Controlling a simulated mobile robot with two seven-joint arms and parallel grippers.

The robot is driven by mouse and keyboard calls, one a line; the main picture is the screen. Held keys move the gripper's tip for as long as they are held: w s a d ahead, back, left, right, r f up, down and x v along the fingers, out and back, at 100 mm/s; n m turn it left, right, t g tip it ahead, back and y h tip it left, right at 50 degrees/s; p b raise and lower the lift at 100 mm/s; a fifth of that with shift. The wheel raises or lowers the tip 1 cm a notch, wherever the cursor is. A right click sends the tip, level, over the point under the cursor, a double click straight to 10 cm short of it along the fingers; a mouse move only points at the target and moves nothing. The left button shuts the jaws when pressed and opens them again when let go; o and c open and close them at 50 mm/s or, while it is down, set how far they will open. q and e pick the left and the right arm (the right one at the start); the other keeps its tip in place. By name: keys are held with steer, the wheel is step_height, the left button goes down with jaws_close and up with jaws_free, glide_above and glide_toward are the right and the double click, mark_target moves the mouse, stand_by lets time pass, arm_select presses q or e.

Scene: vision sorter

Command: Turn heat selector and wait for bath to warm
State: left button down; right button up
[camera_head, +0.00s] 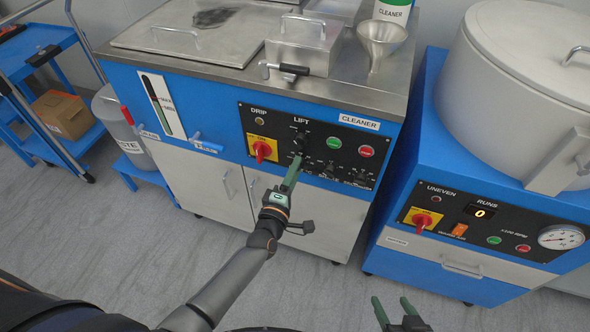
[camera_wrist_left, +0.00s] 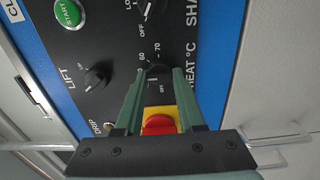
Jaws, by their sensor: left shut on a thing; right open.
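The blue cleaner bath (camera_head: 225,95) stands at the back left, with a black control panel (camera_head: 290,165) on its front. My left gripper (camera_head: 297,160) reaches up to this panel, below the lift knob. In the left wrist view its two green fingers (camera_wrist_left: 158,78) are shut on the dark heat selector (camera_wrist_left: 158,72), beside the "HEAT °C" lettering. Marks reading 60 and 70 show near the knob; the exact setting is hard to read. The fingers mostly hide the selector in the head view. My right gripper (camera_head: 394,308) is open and empty at the bottom, away from the machines.
A red and yellow switch (camera_head: 263,150) sits left of my left gripper; the lift knob (camera_head: 301,137) is just above. Green (camera_head: 336,143) and red (camera_head: 366,151) buttons are to the right. A blue machine (camera_head: 465,235) with a large drum stands at right. The grey floor between is clear.

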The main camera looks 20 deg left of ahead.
arm_select(q)
steer(key=c, duration=0.9)
jaws_free()
steer(key=o, duration=0.4)
steer(key=shift+s, duration=0.1)
steer(key=s+p, duration=0.1)
steer(key=s, duration=1.1)
steer(key=shift+s+a, duration=0.15)
steer(key=shift+a, duration=0.05)
